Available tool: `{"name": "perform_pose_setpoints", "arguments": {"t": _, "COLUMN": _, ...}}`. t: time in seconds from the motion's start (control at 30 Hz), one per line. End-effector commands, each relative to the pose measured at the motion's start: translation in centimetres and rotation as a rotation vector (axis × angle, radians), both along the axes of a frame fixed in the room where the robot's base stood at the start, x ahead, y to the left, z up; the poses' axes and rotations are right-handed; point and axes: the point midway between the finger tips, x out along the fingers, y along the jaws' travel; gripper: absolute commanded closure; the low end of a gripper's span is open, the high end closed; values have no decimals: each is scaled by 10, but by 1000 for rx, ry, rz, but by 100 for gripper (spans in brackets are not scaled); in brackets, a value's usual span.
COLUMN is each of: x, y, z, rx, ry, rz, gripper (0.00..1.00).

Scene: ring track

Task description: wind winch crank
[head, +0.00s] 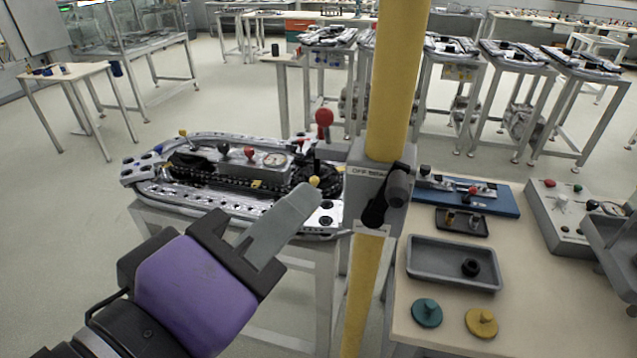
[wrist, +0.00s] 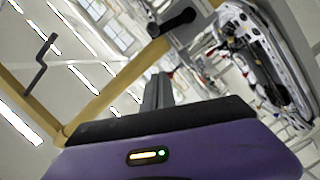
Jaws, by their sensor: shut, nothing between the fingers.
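A yellow post (head: 396,80) carries a grey box (head: 366,180) with small lettering. A dark handle (head: 374,212) with a thick grip (head: 398,186) sticks out from the box's front; it looks like the winch crank. My gripper (head: 308,196) is shut and empty, left of the box and handle, with a visible gap to the handle in the picture. In the wrist view my shut fingers (wrist: 158,88) point up toward the handle (wrist: 172,22), which lies beyond their tips. A dark, Z-shaped bar (wrist: 42,62) shows by the yellow frame at left; its role is unclear.
The bench (head: 560,310) at right holds a grey tray (head: 452,283), a teal disc (head: 427,312), a yellow disc (head: 481,322) and a control box (head: 562,215).

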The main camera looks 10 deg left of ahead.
Motion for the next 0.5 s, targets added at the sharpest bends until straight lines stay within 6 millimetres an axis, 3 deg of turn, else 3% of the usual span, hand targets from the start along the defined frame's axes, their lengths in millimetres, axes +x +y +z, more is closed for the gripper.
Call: {"name": "perform_pose_setpoints", "arguments": {"t": 0.5, "x": 91, "y": -24, "z": -10, "rx": 0, "ry": 1, "rz": -2, "gripper": 100}}
